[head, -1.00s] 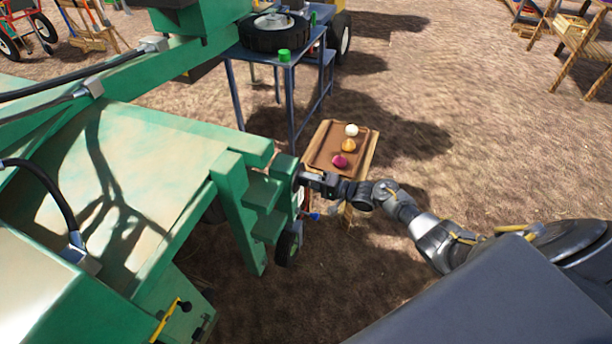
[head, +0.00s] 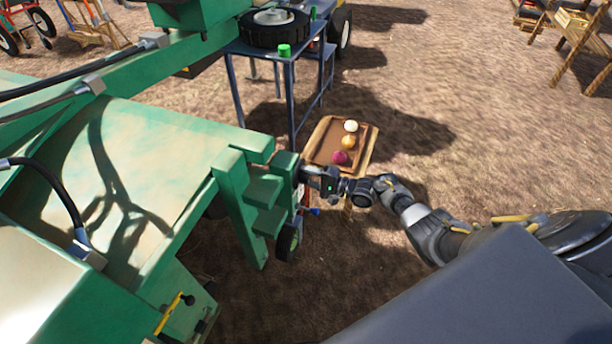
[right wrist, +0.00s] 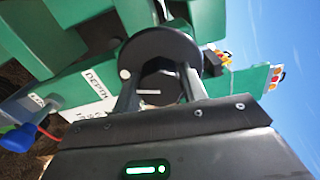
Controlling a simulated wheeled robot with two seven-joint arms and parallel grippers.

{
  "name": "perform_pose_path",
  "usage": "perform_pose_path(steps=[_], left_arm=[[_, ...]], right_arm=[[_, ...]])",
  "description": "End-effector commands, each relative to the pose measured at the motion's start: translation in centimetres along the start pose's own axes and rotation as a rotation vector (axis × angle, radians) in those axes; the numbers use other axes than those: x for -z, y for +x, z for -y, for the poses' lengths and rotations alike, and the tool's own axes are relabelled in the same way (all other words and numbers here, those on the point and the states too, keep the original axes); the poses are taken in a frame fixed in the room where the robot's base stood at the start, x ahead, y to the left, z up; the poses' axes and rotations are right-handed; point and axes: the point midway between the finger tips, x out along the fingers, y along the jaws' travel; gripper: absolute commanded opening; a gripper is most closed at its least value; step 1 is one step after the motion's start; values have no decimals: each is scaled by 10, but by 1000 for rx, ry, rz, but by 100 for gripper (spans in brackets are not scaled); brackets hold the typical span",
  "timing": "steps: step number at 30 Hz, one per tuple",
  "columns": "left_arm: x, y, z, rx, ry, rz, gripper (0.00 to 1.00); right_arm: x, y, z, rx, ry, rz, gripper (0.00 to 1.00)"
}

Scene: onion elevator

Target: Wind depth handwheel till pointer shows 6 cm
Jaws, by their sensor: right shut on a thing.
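The black round depth handwheel (right wrist: 160,42) faces the right wrist camera, on the green machine (head: 160,140). My right gripper (right wrist: 158,88) has a finger on each side of the wheel's central part and is shut on it. In the head view, my right gripper (head: 310,174) is at the machine's right side and hides most of the wheel. A white label (right wrist: 92,80) reading "DEPTH" is left of the wheel in the wrist view. I cannot make out the pointer or its reading. My left gripper is not in view.
A wooden tray stand (head: 318,142) with a white, an orange and a purple bulb stands just beyond my right gripper. A blue table (head: 290,62) with a tyre is farther back. A blue-tipped lever (right wrist: 18,138) is near the wheel. Open dirt ground lies to the right.

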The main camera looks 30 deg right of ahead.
Motion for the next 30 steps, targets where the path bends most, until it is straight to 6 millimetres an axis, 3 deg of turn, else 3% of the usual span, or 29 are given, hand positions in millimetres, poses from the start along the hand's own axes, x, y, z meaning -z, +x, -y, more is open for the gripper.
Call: perform_pose_path(steps=[5,6,10,20,23,30], left_arm=[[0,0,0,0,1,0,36],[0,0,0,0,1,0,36],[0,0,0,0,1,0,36],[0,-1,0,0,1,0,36],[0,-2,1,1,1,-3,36],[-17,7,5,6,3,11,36]], right_arm=[[1,0,0,0,-3,-2,19],[1,0,0,0,-3,-2,47],[1,0,0,0,-3,-2,64],[0,-3,0,0,-2,-1,64],[1,-14,0,-1,-2,-3,64],[1,-62,0,-3,-3,-2,64]])
